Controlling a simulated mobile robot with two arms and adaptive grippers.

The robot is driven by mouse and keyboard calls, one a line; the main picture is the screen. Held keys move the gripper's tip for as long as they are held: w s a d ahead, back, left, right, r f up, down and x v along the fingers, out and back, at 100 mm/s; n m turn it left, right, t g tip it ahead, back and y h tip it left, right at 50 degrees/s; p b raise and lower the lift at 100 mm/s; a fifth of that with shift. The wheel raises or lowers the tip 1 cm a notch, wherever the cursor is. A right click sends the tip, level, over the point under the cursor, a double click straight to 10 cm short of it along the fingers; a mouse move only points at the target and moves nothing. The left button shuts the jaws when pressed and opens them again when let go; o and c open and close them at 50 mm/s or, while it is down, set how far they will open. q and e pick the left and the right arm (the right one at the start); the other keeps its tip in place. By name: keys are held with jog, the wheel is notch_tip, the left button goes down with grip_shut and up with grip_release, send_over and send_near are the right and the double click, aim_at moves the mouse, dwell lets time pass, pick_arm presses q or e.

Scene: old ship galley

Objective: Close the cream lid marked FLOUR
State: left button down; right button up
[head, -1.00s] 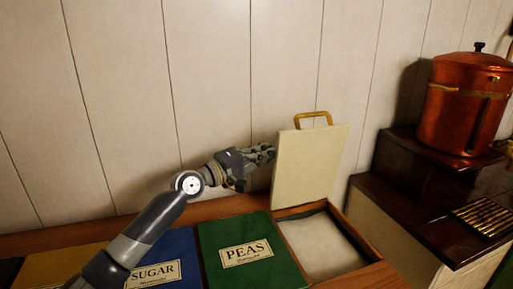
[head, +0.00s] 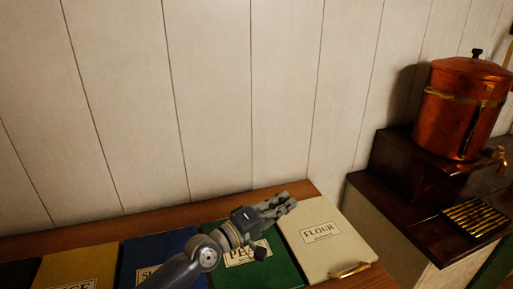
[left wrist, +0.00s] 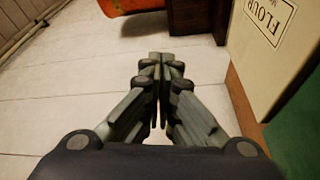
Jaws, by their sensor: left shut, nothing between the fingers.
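The cream lid marked FLOUR (head: 318,228) lies down flat over its compartment, with its brass handle (head: 350,270) at the near edge. In the left wrist view the cream lid (left wrist: 258,70) shows at the upper right with its label upside down. My left gripper (head: 288,201) is shut and empty. In the head view it appears over the far left corner of the cream lid and the green PEAS lid; I cannot tell if it touches. Its closed fingers show in the left wrist view (left wrist: 161,62). My right gripper is not in view.
The green PEAS lid (head: 282,265), blue SUGAR lid (head: 165,250) and a yellow lid (head: 75,268) lie flat to the left. A copper urn (head: 455,115) stands on a dark wooden step at right. The plank wall (head: 220,100) rises behind.

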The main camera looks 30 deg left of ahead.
pick_arm(q)
jog(key=shift+s+d+f, duration=0.1)
jog(key=shift+f, duration=0.1)
jog(key=shift+s, duration=0.1)
dwell(0.4)
jog(key=r+v, duration=0.1)
jog(key=v, duration=1)
jog(key=shift+s+f, duration=0.4)
jog(key=shift+f, duration=0.05)
